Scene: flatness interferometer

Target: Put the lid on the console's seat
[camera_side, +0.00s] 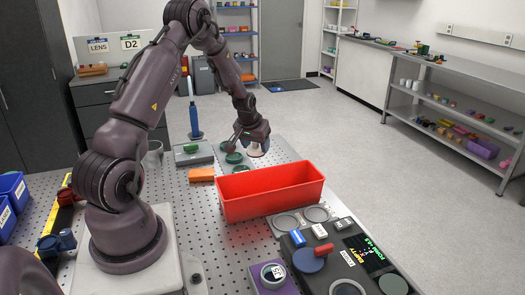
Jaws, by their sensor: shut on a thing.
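My gripper (254,146) points down over the table behind the red bin. It is shut on a small pale object (256,151), partly covered by the fingers; I cannot tell whether this is the lid. Several dark green round pieces (235,157) lie just left of the gripper. The dark console (330,243) stands at the front right, with a lit screen, coloured blocks, a blue disc (308,261) and a pale ring (347,288) at its front edge. I cannot tell which round place is the seat.
A long red bin (270,193) stands between my gripper and the console. Two grey rings (300,217) lie beyond the console. An orange block (201,175), a grey box with a green top (194,153) and a blue bottle (195,122) stand to the left. A purple block (270,280) is at the front.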

